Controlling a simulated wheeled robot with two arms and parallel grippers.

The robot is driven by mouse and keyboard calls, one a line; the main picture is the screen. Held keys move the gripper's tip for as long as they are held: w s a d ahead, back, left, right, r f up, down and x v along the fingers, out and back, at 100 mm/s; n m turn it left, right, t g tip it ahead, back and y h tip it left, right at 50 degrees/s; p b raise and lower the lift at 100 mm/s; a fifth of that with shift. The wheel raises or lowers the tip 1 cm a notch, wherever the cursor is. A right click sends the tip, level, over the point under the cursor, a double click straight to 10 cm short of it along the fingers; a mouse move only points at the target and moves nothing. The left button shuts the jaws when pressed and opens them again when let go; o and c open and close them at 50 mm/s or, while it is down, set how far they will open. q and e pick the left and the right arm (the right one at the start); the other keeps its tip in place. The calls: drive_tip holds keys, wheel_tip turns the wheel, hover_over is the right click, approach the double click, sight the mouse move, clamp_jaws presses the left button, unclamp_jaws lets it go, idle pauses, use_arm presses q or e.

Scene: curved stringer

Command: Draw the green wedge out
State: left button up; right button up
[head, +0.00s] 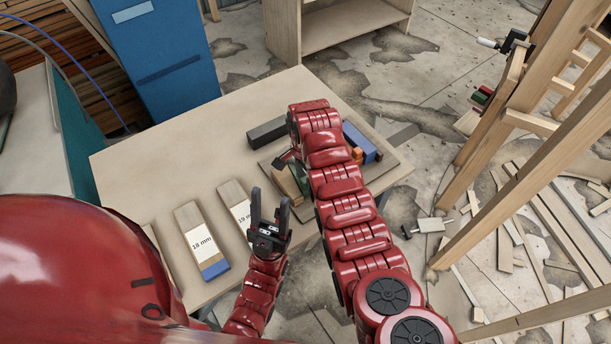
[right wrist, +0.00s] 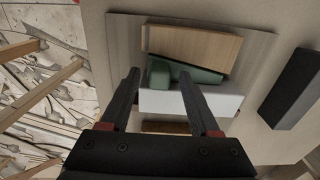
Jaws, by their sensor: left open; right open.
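The green wedge (right wrist: 203,75) lies in the right wrist view between a tan wooden block (right wrist: 193,42) and a white block (right wrist: 190,103). Its thicker left end sits between my right gripper's fingertips. My right gripper (right wrist: 158,74) is open, with its fingers reaching over the white block towards the wedge; I cannot tell whether they touch it. In the head view my right arm hides most of this spot. My left gripper (head: 270,212) is open and empty, pointing up near the table's front edge.
The blocks stand on a thin board (right wrist: 125,40) on the table (head: 150,165). A dark bar (head: 267,132) and a blue block (head: 361,143) lie near my right arm. Labelled planks, one marked 18 mm (head: 202,240), lie at the front left. A wooden frame (head: 520,100) stands at right.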

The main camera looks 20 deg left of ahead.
drive_tip(key=shift+f, duration=0.2)
clamp_jaws()
idle(1.4)
